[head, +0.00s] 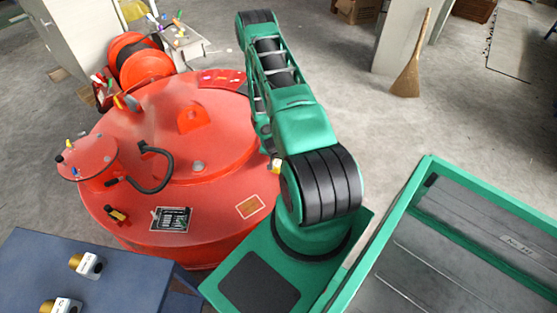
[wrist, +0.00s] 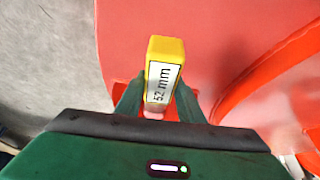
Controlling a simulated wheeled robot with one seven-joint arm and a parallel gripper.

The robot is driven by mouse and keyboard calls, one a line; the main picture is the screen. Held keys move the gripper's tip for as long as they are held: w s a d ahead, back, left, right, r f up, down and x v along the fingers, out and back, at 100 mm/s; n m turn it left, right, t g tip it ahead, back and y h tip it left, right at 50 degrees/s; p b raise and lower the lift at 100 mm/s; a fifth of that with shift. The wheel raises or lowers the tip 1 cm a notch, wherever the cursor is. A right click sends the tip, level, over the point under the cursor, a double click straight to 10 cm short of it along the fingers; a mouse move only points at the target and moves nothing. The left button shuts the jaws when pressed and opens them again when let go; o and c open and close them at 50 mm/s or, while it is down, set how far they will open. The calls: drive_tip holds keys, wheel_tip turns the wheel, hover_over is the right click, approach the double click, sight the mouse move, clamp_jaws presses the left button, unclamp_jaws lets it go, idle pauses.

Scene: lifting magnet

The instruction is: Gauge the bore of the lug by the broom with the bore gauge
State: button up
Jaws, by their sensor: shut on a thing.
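My gripper (wrist: 157,105) is shut on the bore gauge (wrist: 165,65), a yellow block with a white "52 mm" label, in the wrist view. The gauge's lower end is hidden between the fingers. An orange-red surface shows just behind the fingers; I cannot tell if it is a lug. In the head view a small yellow part of the gauge (head: 275,167) shows beside my arm, over the right side of the red magnet (head: 190,215). One orange lug with a bore (head: 193,118) stands on the magnet's top. The broom (head: 409,75) leans at the back right. No lug shows clearly on that side; my arm covers it.
A blue table (head: 120,285) with brass-capped pieces (head: 86,264) stands front left. A black hose (head: 155,175) loops over the magnet beside a round red post top (head: 88,157). A red cable reel (head: 140,60) is behind. Grey floor is clear toward the broom.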

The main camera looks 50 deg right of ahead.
drive_tip(key=shift+a, duration=0.2)
idle(0.3)
drive_tip(key=shift+d+v, duration=0.2)
drive_tip(key=shift+v, duration=1.65)
drive_tip(key=shift+d+v, duration=0.2)
drive_tip(key=shift+v, duration=1.6)
drive_tip(key=shift+w+r, duration=0.1)
drive_tip(key=shift+r, duration=0.1)
drive_tip(key=w+a+r+n+t+y, duration=0.2)
drive_tip(key=w+a+r+n, duration=0.5)
drive_tip(key=w+a+r, duration=0.65)
drive_tip(key=a+r+n+y, duration=0.1)
drive_tip(key=a+r+n, duration=0.2)
drive_tip(key=a+r, duration=0.3)
drive_tip(key=a+r+n+t+y, duration=0.1)
drive_tip(key=a+r+n, duration=0.3)
drive_tip(key=a, duration=0.8)
wheel_tip(320, 180, up, 3)
drive_tip(key=shift+f, duration=0.1)
